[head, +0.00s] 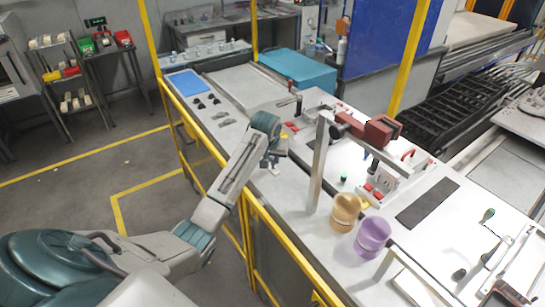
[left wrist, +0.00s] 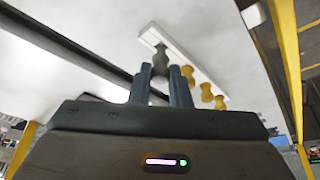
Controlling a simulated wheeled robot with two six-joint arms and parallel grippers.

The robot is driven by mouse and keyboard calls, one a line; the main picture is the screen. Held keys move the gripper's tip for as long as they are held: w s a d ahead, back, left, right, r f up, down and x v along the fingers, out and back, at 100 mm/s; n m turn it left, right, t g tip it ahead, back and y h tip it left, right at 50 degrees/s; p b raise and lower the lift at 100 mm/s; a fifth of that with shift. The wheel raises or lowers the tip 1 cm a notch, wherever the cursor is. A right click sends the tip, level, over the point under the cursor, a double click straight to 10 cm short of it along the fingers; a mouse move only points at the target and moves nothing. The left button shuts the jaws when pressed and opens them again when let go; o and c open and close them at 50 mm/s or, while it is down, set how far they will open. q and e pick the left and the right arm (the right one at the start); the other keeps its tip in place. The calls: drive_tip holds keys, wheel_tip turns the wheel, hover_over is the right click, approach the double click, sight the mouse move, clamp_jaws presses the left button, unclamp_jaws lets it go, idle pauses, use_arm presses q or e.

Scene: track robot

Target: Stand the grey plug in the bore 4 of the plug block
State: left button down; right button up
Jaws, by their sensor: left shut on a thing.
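My left gripper (head: 272,160) reaches down over the near edge of the long table. In the left wrist view its two fingers (left wrist: 164,72) are shut on the grey plug (left wrist: 160,58), a waisted grey piece. The white plug block (left wrist: 178,36) lies beyond the fingers as a narrow strip. Several yellow plugs (left wrist: 206,92) stand in a row along it. The grey plug overlaps the left end of the block in this view; I cannot tell whether it is in a bore or above it. The bore numbers are not readable. My right gripper is not in view.
A grey post (head: 318,165) and a red clamp-like device (head: 370,130) stand right of the left gripper. A gold jar (head: 345,212) and a purple jar (head: 373,236) stand nearer. A yellow rail (head: 262,215) runs along the table's near side.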

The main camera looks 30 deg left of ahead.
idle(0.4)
use_arm(q)
drive_tip(key=shift+f, duration=0.4)
idle(0.4)
drive_tip(key=shift+f, duration=0.5)
drive_tip(key=c, duration=1.3)
unclamp_jaws()
drive_tip(key=b+v, duration=0.4)
drive_tip(key=v, duration=0.7)
